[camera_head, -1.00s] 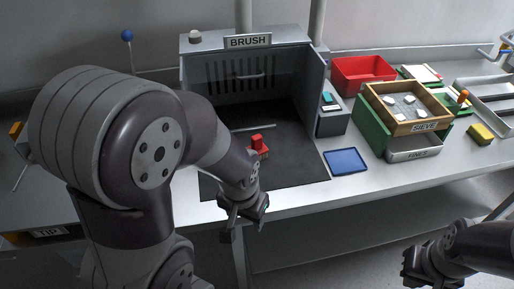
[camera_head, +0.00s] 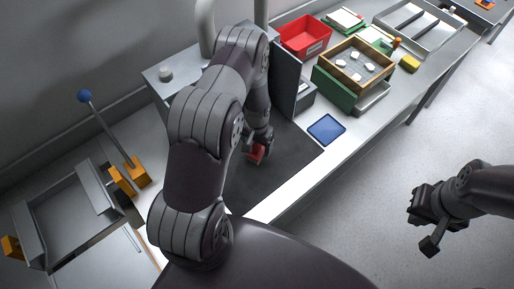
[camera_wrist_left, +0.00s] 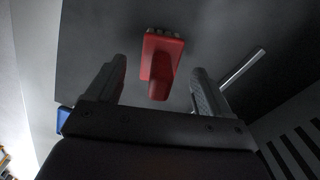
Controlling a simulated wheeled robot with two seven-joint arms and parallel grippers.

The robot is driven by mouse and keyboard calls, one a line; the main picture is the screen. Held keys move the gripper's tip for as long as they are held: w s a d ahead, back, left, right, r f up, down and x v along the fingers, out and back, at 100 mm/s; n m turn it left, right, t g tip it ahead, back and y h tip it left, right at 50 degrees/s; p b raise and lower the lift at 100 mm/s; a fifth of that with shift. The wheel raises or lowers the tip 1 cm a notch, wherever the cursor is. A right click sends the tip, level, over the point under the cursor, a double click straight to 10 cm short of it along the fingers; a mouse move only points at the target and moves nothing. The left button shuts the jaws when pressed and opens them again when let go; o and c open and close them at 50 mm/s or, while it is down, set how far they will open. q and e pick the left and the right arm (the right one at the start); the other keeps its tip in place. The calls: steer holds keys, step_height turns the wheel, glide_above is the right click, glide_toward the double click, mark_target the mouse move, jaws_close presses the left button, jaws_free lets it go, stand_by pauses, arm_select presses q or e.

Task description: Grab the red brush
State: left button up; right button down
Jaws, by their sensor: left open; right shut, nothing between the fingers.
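The red brush (camera_head: 256,154) lies on the dark mat below my left gripper (camera_head: 260,142), partly hidden by it. In the left wrist view the red brush (camera_wrist_left: 163,58) shows its handle towards me and its pale bristles at the far end. My left gripper (camera_wrist_left: 158,74) is open there, one finger on each side of the handle, with gaps visible on both sides. My right gripper (camera_head: 425,226) is shut and empty, over the floor at the right.
A blue tray (camera_head: 326,130) lies on the bench right of the mat (camera_head: 290,157). A red bin (camera_head: 306,37) and a wooden sieve (camera_head: 357,66) stand further back. A blue-knobbed lever (camera_head: 105,127) rises at the left. A metal rod (camera_wrist_left: 243,67) shows near the right finger.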

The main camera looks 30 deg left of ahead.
mark_target(257, 150)
arm_select(q)
step_height(257, 150, down, 4)
steer(key=shift+r+p, duration=0.2)
steer(key=shift+p, duration=0.45)
steer(key=shift+a+f, duration=0.15)
steer(key=shift+f, duration=0.1)
steer(key=shift+d+r, duration=0.15)
steer(key=shift+d, duration=0.1)
steer(key=c, duration=1.1)
steer(key=shift+a, duration=0.1)
